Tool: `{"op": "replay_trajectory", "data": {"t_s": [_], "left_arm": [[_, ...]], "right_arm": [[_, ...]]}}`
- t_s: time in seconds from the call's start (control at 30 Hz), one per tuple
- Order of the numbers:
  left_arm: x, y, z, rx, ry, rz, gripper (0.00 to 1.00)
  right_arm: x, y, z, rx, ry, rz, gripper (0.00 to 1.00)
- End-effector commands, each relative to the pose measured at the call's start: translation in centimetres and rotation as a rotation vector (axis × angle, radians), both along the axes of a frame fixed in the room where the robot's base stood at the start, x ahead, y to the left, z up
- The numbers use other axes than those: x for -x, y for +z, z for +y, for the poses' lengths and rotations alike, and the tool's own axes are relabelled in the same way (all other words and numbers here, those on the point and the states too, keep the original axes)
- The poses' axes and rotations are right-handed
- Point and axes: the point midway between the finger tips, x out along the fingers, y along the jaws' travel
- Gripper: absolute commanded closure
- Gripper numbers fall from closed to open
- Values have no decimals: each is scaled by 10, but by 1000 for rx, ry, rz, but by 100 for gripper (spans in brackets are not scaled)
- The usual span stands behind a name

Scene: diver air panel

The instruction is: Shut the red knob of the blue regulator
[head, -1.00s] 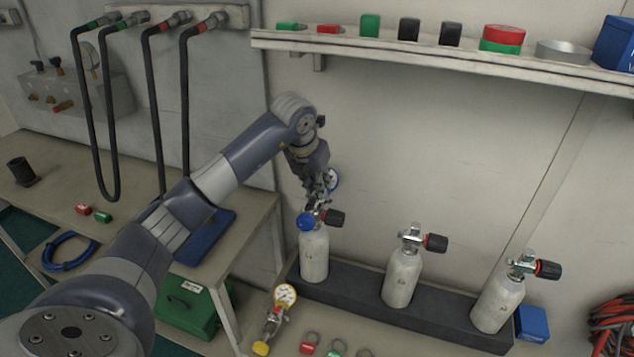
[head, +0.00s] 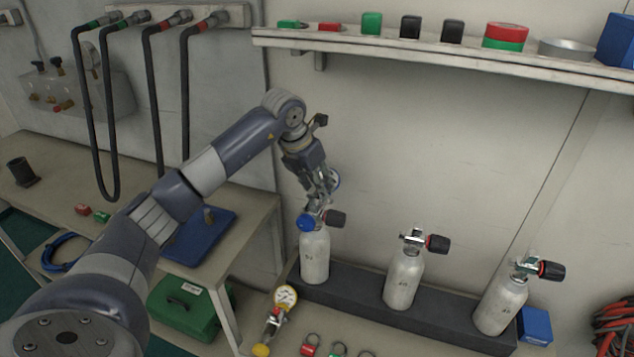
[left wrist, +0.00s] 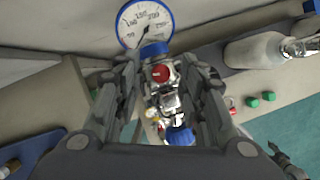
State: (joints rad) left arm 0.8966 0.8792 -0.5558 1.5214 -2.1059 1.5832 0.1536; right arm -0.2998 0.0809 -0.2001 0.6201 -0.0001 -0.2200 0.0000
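The blue regulator sits on the leftmost white cylinder (head: 315,258). Its blue-rimmed gauge (left wrist: 146,22) and blue knob (left wrist: 180,136) show in the left wrist view; the blue knob (head: 306,222) also shows in the head view. The red knob (left wrist: 162,74) faces the wrist camera between my left gripper's fingers (left wrist: 160,66). The fingers are open, one on each side of the knob, with gaps visible; whether either touches the regulator I cannot tell. In the head view, my left gripper (head: 322,190) is above the cylinder and hides the red knob.
Two more cylinders, middle (head: 404,278) and right (head: 500,304), stand in the dark rack (head: 440,316) with black knobs. A yellow-rimmed gauge (head: 285,297) lies in front of the rack. A shelf (head: 400,50) runs above; a bench (head: 245,232) is at left.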

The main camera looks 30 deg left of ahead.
Motion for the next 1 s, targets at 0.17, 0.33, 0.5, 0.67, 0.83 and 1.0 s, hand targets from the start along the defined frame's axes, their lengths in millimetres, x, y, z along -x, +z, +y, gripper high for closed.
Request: {"op": "replay_trajectory", "data": {"t_s": [0.17, 0.33, 0.5, 0.67, 0.83, 1.0], "left_arm": [[0, 1, 0, 0, 0, 0, 63], [5, 16, 1, 1, 0, -4, 63], [18, 49, 4, -1, 0, -6, 63], [31, 80, 5, 0, -1, -5, 63], [41, 102, 7, 1, 1, -2, 63], [45, 110, 8, 0, 0, 0, 63]], "right_arm": [[1, 0, -2, 2, 1, 1, 46], [1, 0, -1, 1, 0, 1, 46], [0, 0, 0, 0, 0, 1, 46], [0, 0, 0, -1, 0, 0, 46], [0, 0, 1, -1, 0, 0, 46], [0, 0, 1, -1, 0, 0, 46]]}}
